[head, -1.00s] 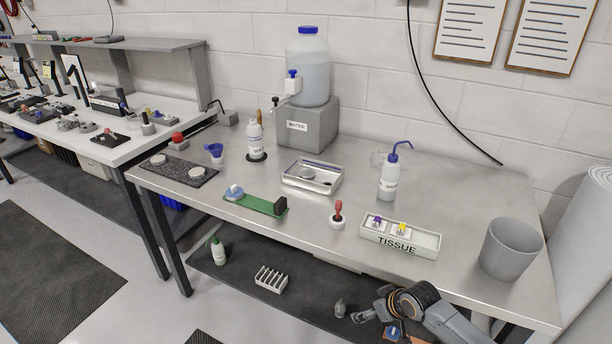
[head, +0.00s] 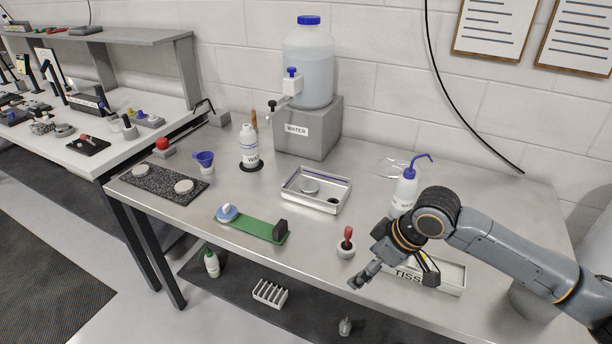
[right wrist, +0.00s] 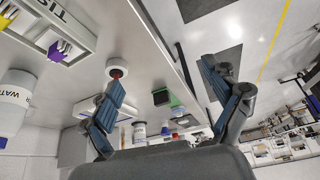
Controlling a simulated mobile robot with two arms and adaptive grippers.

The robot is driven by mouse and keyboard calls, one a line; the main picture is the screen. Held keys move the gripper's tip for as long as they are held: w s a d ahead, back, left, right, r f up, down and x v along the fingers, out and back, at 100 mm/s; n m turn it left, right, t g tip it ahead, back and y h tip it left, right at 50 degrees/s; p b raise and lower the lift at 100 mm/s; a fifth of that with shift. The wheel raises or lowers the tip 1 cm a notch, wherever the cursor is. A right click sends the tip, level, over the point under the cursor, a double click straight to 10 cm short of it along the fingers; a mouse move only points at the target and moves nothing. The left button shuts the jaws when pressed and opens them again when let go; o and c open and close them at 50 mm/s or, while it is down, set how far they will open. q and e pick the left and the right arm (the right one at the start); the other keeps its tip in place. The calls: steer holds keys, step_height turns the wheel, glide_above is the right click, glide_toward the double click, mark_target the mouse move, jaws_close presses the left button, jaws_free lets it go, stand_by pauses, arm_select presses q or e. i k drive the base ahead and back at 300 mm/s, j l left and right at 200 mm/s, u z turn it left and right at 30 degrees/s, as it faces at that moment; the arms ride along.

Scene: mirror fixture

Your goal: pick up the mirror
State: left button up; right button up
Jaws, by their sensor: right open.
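My left gripper is out of view.
A water jug on a grey block (head: 307,142), a white bottle (head: 249,148) and a dark mat (head: 150,181) stand farther back and left.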

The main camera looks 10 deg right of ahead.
mark_target(307, 187)
steer(key=i, duration=1.4)
